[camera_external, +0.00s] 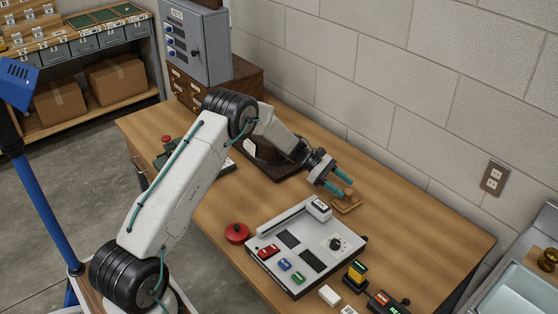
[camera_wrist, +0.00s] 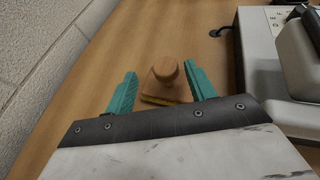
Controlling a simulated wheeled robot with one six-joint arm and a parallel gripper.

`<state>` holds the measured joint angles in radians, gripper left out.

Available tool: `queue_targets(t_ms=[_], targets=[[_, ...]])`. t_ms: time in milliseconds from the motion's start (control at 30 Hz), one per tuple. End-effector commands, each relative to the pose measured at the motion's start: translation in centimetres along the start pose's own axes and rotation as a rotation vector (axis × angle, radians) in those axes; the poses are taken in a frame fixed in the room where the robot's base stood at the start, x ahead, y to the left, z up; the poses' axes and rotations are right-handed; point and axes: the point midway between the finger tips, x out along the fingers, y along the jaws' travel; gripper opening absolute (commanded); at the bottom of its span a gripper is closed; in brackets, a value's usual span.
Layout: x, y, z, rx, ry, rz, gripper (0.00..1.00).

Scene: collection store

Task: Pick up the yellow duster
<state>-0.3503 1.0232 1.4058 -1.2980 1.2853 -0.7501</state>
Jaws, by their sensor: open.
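The yellow duster (camera_wrist: 158,92) has a round wooden knob on a wooden block, with a yellow edge along the bottom. It rests on the wooden table. In the external view, the duster (camera_external: 346,205) sits just behind the grey control panel. My gripper (camera_external: 341,187) is at the duster from above, its green fingers apart. In the wrist view, my gripper (camera_wrist: 161,87) has one finger on each side of the duster, with a visible gap to each. Part of the duster's near edge is hidden by the gripper body.
The grey control panel (camera_external: 328,242) with buttons and a dial stands close in front of the duster. A red round button (camera_external: 237,233) is at its left. A block wall (camera_external: 400,110) runs behind the table (camera_external: 420,225). Small devices stand at the front right.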

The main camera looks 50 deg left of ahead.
Motion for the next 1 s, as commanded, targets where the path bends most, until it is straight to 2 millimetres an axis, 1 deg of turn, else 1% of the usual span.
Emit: queue_targets(t_ms=[167,233,300,367,433,600,633,667,700,800,1000], targets=[[1.9,-0.5,0.2,0.000,0.000,-0.003,0.55],[3.0,-0.8,0.3,0.000,0.000,-0.004,0.55],[4.1,-0.8,0.3,0.000,0.001,-0.003,0.55],[4.8,-0.8,0.3,0.000,0.000,-0.002,0.55],[5.1,-0.8,0.3,0.001,0.000,-0.001,0.55],[5.1,-0.7,0.3,0.001,0.000,-0.001,0.55],[5.1,-0.7,0.3,0.001,0.000,-0.001,0.49],[5.1,-0.7,0.3,0.001,0.001,-0.001,0.41],[5.1,-0.8,0.3,0.001,0.001,-0.001,0.30],[5.1,-0.8,0.3,0.001,0.001,-0.001,0.05],[5.1,-0.7,0.3,0.001,0.000,-0.001,0.05]])
